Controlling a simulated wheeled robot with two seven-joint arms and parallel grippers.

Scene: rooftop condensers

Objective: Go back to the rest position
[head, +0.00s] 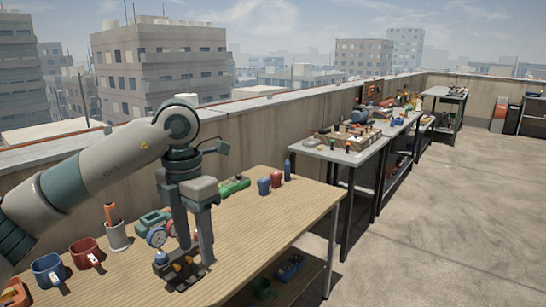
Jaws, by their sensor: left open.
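My left arm comes in from the left over the near wooden table (262,220). My left gripper (196,248) points straight down, with its fingers apart. My right gripper does not show.
A red mug (86,254), a blue mug (48,271) and a pen cup (117,237) stand at the left. Blue and red cups (264,186) and a dark blue bottle (287,169) stand at the back. A cluttered grey table (345,157) lies beyond. The floor at right is clear.

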